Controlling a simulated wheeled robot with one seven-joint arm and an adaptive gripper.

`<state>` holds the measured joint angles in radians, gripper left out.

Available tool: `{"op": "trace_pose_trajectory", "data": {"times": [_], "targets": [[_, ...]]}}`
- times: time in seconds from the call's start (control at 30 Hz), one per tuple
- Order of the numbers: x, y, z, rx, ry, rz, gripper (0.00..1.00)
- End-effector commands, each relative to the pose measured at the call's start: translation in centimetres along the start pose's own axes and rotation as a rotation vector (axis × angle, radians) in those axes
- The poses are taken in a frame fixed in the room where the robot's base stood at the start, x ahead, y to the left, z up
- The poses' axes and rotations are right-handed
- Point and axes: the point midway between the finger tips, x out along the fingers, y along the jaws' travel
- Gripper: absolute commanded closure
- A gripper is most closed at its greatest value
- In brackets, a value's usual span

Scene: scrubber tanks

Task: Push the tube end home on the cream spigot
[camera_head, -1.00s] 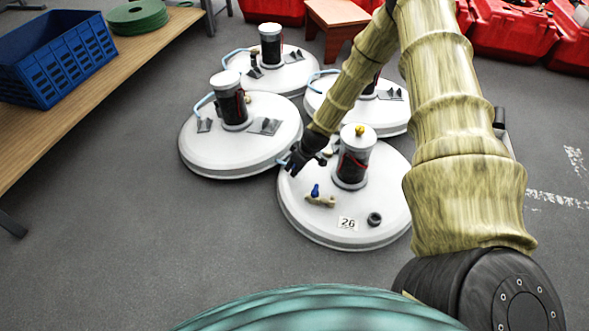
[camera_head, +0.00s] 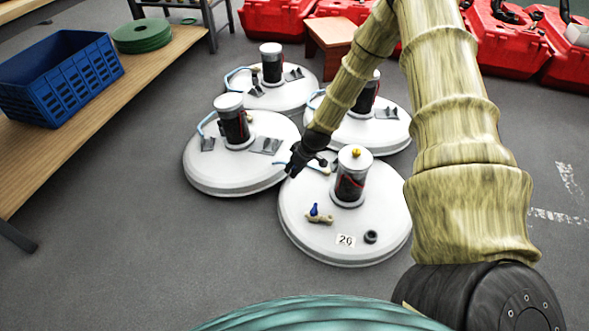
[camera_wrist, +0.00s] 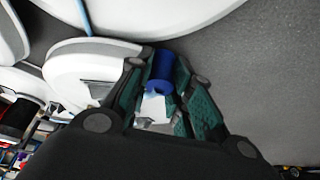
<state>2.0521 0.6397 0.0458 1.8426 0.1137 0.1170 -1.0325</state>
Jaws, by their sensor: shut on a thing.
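My gripper (camera_head: 293,170) is at the left rear edge of the nearest white scrubber tank lid (camera_head: 300,228). In the wrist view, its green-padded fingers (camera_wrist: 163,97) are closed around a dark blue cylindrical piece (camera_wrist: 162,68), probably the tube end. A pale piece (camera_wrist: 154,106) shows between the pads; I cannot tell what it is. A light blue tube shows in the wrist view (camera_wrist: 82,15). A small cream piece (camera_head: 333,168) by the lid's post may be the spigot; the gripper partly hides this area. Whether the tube end touches a spigot cannot be seen.
A cream fitting with a blue handle (camera_head: 319,215), a number label (camera_head: 345,240) and a black ring (camera_head: 371,237) are on the near lid. A black post with a white cap (camera_head: 352,185) stands on it. Several similar tanks are behind. A wooden bench (camera_head: 150,85) is left; open floor lies front left.

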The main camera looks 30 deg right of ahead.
Motion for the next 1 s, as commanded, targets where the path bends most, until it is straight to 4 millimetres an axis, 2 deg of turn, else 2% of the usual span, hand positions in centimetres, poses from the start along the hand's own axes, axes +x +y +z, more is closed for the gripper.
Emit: {"op": "trace_pose_trajectory", "data": {"times": [0.27,1.0], "targets": [[-0.2,0.0,0.6,0.001,-0.001,-0.001,0.92],[-3.0,-1.1,8.9,0.001,-0.002,-0.001,0.92]]}}
